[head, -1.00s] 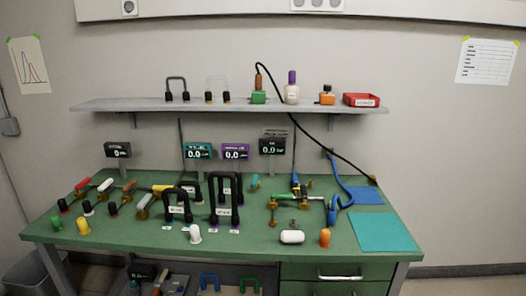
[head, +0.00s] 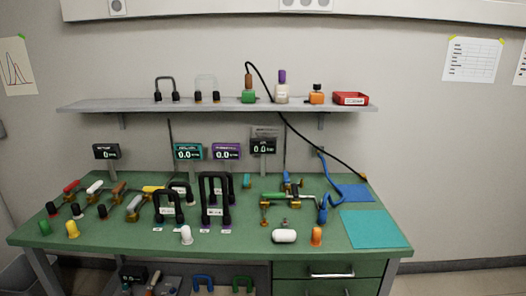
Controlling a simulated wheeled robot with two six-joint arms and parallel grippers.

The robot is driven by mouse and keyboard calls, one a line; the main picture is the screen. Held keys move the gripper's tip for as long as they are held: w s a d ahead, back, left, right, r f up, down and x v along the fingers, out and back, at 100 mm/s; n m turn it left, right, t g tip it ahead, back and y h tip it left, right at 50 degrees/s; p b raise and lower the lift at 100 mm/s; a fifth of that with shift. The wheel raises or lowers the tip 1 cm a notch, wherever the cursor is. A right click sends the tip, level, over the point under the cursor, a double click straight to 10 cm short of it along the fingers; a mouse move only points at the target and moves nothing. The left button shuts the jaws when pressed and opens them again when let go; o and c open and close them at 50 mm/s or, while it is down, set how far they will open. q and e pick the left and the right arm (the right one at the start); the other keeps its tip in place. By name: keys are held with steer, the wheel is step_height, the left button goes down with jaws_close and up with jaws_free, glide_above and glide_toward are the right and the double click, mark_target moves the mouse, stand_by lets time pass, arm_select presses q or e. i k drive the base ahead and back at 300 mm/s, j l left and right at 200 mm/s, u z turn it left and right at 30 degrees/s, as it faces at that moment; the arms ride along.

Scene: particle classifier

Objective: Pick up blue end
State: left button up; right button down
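A blue hose (head: 330,174) hangs down behind the right part of the green bench and curves onto its top. Its blue end (head: 323,213) lies beside a green-and-brass pipe fitting (head: 287,196); I cannot tell whether they touch. A smaller blue piece (head: 287,178) stands just behind the fitting. Neither of my grippers is in view.
The green bench (head: 120,240) has black handles (head: 215,200), colored valves and small caps on its left and middle. A white capsule (head: 284,236) and an orange cap (head: 316,236) stand near the front edge. A teal mat (head: 374,229) and blue mat (head: 355,193) lie at right.

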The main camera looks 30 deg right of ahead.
mark_target(322, 218)
steer(key=z, duration=1.5)
steer(key=i+l+u, duration=0.1)
steer(key=i+l, duration=0.2)
steer(key=l, duration=0.2)
